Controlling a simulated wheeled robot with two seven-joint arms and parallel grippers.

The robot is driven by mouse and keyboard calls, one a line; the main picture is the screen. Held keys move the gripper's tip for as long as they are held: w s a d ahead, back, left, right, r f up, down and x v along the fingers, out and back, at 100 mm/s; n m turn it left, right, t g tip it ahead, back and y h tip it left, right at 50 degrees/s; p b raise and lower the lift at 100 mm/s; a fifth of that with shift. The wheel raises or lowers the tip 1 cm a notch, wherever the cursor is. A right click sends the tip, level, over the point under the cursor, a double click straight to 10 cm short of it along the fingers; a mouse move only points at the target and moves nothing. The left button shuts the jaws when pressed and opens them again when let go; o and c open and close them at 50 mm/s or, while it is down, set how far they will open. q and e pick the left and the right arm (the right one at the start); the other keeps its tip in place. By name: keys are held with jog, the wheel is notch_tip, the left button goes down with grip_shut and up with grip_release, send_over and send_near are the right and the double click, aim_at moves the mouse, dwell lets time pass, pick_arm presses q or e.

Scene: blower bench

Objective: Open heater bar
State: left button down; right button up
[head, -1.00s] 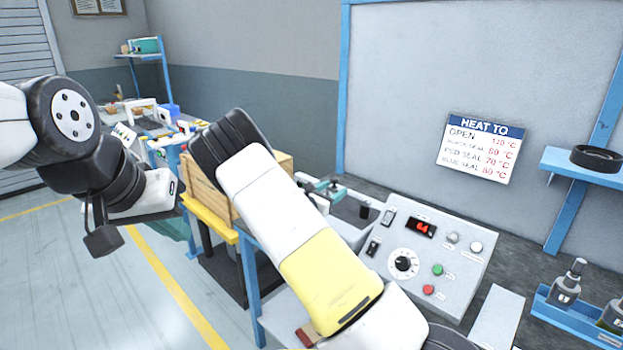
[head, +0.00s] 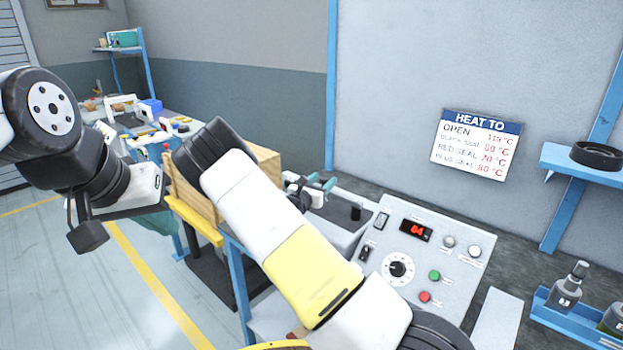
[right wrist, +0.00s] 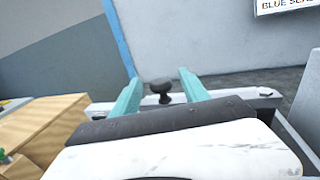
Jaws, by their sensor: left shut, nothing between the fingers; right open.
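The heating unit's control panel (head: 425,258) has a dial, switches, buttons and a lit red display with digits too small to read surely. Behind its left side, a low grey housing (head: 335,228) carries a black post (head: 356,211). I cannot single out the heater bar. My right gripper (head: 318,184) reaches over the housing, largely hidden by my arm. In the right wrist view its teal fingers (right wrist: 160,84) are open, with a black knob (right wrist: 161,88) showing between them; contact is unclear. My left gripper (head: 140,192) is shut and empty at the left, away from the unit.
A wall sign (head: 477,143) lists heating temperatures. A wooden crate (head: 205,195) stands close left of my right arm. A blue tray with bottles (head: 580,318) lies at the right, below a blue shelf (head: 583,165). A cluttered bench is at the back left.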

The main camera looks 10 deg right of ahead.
jog(key=shift+c, duration=0.2)
grip_shut()
dwell(1.1)
